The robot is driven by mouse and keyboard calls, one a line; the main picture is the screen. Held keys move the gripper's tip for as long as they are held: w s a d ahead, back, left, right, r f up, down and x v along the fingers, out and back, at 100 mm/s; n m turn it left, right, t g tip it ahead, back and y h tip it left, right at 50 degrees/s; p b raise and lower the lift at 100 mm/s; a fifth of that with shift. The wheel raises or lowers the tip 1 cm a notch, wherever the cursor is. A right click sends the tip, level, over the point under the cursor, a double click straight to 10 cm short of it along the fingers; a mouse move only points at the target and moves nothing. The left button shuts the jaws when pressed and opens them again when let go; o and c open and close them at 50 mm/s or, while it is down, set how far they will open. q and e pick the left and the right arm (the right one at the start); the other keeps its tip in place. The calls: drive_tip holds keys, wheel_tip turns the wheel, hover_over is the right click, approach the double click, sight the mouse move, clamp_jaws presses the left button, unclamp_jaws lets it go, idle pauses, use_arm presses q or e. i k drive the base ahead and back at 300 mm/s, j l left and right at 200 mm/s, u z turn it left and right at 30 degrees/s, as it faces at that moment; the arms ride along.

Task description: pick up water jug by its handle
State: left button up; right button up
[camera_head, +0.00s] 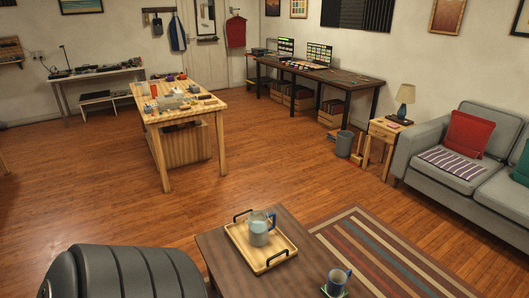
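A wooden tray (240,241) with two black handles lies on a dark wooden table (215,248) in front of me. A grey-blue jug (257,233) stands upright on the tray, with pale contents and a blue handle on its right side. A similar, darker grey vessel (335,287) with a blue handle stands at the table's right front, on what looks like a coaster. I cannot tell for certain which is the water jug. Neither gripper is in view, and nothing touches either vessel.
A striped rug (385,255) lies right of the table. A grey sofa (415,145) stands at the right, beside a side table (388,130) with a lamp. A wooden workbench (170,116) with small items stands further back. Open wooden floor lies between.

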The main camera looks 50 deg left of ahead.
sight(257, 220)
drive_tip(key=u, duration=1.75)
drive_tip(key=i+j+z, duration=0.1)
drive_tip(key=i+j, duration=0.6)
drive_tip(key=i, duration=0.15)
